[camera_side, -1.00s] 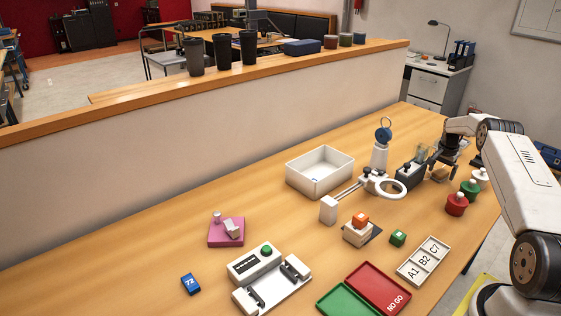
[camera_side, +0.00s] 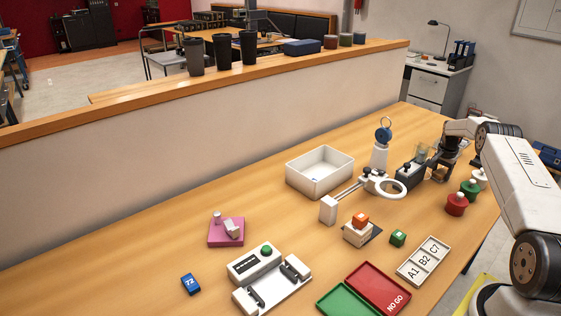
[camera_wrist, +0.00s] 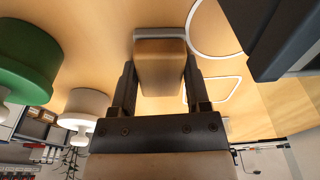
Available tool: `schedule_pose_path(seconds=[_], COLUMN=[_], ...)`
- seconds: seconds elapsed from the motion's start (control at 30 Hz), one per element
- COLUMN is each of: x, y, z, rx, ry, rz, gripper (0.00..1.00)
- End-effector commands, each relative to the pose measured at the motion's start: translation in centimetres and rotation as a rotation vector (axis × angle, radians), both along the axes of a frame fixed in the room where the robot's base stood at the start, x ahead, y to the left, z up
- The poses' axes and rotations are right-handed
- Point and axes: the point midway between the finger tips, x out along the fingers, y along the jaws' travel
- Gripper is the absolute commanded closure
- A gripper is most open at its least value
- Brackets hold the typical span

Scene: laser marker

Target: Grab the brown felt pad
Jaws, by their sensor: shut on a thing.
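The brown felt pad (camera_wrist: 160,68) is a tan-brown block with a grey edge at its far end. It sits between the two fingers of my gripper (camera_wrist: 158,80) in the wrist view, with a finger against each side. In the side view my gripper (camera_side: 442,167) is at the far right part of the table, pointing down, and the pad (camera_side: 438,176) is a small brown shape low between the fingers. The pad appears at or very near the table top; a gap under it cannot be told.
A dark block-shaped holder (camera_side: 408,174) stands close left of my gripper; it also looms at upper right in the wrist view (camera_wrist: 270,35). Red (camera_side: 456,204), green (camera_side: 469,188) and white (camera_side: 481,176) knobbed pots stand close on the right.

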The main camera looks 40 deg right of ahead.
Motion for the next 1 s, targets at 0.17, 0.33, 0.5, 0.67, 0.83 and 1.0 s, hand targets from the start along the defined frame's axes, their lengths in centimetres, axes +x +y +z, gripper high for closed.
schedule_pose_path(seconds=[0.17, 0.33, 0.5, 0.67, 0.83, 1.0], x=[0.0, 0.0, 0.0, 0.1, -0.3, -0.8], y=[0.0, 0.0, 0.0, -0.1, 0.3, 0.9], z=[0.0, 0.2, 1.0, 2.5, 3.7, 4.8], rx=[0.0, -0.001, -0.001, -0.003, 0.0, -0.001], ry=[0.0, 0.0, -0.001, -0.002, 0.0, 0.0], rz=[0.0, 0.0, 0.0, 0.0, 0.0, 0.0], gripper=[0.96, 0.97, 0.97, 0.97, 0.97, 0.97])
